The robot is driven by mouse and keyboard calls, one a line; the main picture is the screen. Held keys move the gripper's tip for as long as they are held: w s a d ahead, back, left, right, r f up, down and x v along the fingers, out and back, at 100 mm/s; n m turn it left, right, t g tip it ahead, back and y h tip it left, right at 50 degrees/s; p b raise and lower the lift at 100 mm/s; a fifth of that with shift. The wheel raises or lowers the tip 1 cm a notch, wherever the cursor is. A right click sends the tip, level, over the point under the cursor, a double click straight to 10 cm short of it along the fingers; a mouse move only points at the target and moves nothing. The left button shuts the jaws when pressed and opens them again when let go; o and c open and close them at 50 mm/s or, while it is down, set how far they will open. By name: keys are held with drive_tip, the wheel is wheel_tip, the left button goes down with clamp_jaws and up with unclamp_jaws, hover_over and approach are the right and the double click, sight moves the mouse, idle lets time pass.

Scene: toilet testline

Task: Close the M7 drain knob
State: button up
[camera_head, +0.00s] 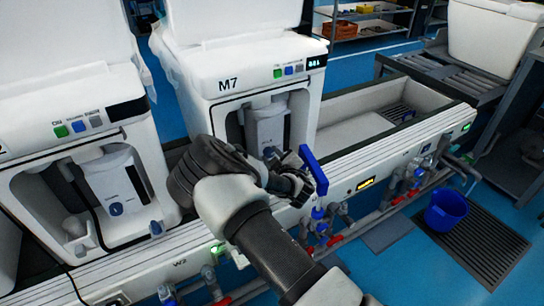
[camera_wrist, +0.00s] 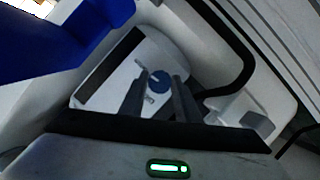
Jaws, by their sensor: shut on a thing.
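The M7 unit (camera_head: 245,86) stands in the middle of the head view, with an open bay in its front and a white module (camera_head: 268,123) inside. In the wrist view, a round blue knob (camera_wrist: 157,82) with a small white mark sits on the white module. My gripper (camera_wrist: 160,80) has its two dark fingers on either side of this knob, shut on it. In the head view my gripper (camera_head: 292,182) reaches in at the bay's lower right, and the arm and fingers hide the knob's grip area there.
A dark hose (camera_wrist: 238,80) curves beside the module. Blue and red valves on pipes (camera_head: 318,226) run below. A neighbouring unit (camera_head: 75,130) is at the left.

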drive_tip(key=n, duration=0.1)
drive_tip(key=n+t+h, duration=0.1)
drive_tip(key=n, duration=0.1)
drive_tip(key=shift+s+a+f+t, duration=0.1)
drive_tip(key=shift+f+t, duration=0.05)
drive_tip(key=shift+t, duration=0.15)
drive_tip(key=n+t, duration=0.1)
drive_tip(key=n, duration=0.2)
drive_tip(key=shift+f+h, duration=0.1)
drive_tip(key=shift+h, duration=0.3)
drive_tip(key=n+t, duration=0.1)
drive_tip(key=n, duration=0.1)
drive_tip(key=n+t, duration=0.1)
drive_tip(key=n, duration=0.2)
drive_tip(key=shift+f+y, duration=0.15)
drive_tip(key=shift+y, duration=0.15)
drive_tip(key=shift+n+t+y, duration=0.4)
drive_tip(key=shift+n+t, duration=0.3)
drive_tip(key=shift+n, duration=0.8)
drive_tip(key=o, duration=1)
drive_tip(key=shift+o, duration=0.2)
drive_tip(key=p+v, duration=0.3)
drive_tip(key=v, duration=1.4)
drive_tip(key=shift+s, duration=0.15)
